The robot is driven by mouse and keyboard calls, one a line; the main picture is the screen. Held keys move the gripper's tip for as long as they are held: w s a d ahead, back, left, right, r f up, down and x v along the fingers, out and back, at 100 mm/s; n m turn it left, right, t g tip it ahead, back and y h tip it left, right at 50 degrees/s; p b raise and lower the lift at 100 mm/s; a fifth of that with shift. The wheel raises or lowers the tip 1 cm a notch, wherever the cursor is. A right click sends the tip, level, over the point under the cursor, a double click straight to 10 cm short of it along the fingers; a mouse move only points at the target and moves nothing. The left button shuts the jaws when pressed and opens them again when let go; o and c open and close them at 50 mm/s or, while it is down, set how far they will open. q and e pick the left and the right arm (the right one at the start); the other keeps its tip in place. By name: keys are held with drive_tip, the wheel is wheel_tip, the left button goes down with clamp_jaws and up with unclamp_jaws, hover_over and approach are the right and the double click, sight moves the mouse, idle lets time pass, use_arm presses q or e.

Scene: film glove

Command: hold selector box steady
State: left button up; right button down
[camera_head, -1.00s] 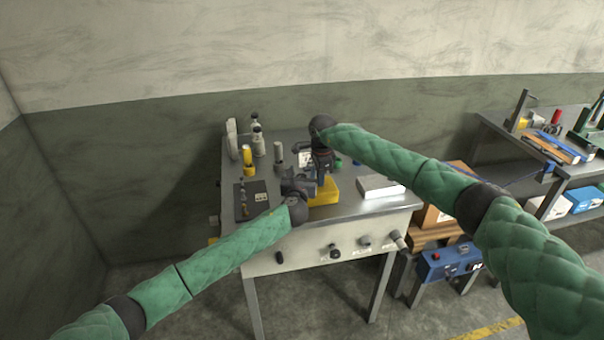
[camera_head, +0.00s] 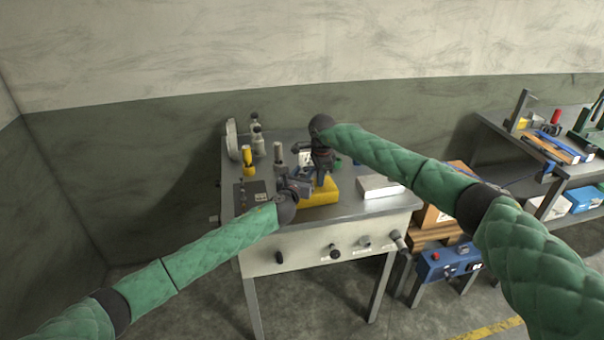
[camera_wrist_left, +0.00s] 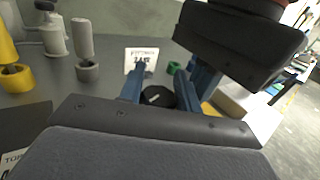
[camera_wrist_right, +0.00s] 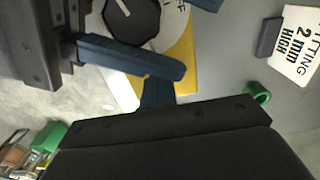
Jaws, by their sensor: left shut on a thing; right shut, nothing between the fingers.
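The selector box (camera_head: 320,193) is yellow with a light top plate and sits near the front middle of the bench. Its black knob with a white pointer shows in the right wrist view (camera_wrist_right: 132,20) and the left wrist view (camera_wrist_left: 155,97). My left gripper (camera_head: 305,185) reaches in from the left and is shut on the box; its blue fingers flank the knob in the left wrist view, and the exact contact is partly hidden. My right gripper (camera_head: 322,178) points down above the box, shut and empty, its fingertips close to the knob.
The grey bench (camera_head: 350,212) also bears a white block (camera_head: 380,186), a dark panel (camera_head: 251,194), a yellow bottle (camera_head: 248,160) and a fitting card (camera_wrist_right: 298,45). A green ring (camera_wrist_right: 257,93) lies beside the box. A second bench stands at right.

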use_arm(q)
drive_tip(key=shift+s+d+m+g+h, duration=0.1)
drive_tip(key=shift+d+m+g+h, duration=0.1)
drive_tip(key=shift+m+g+h, duration=0.85)
drive_tip(key=shift+t+h, duration=0.35)
drive_tip(key=shift+h, duration=0.2)
drive_tip(key=o, duration=1)
drive_tip(key=shift+c, duration=0.2)
drive_tip(key=shift+d, duration=0.15)
drive_tip(key=shift+s, duration=0.1)
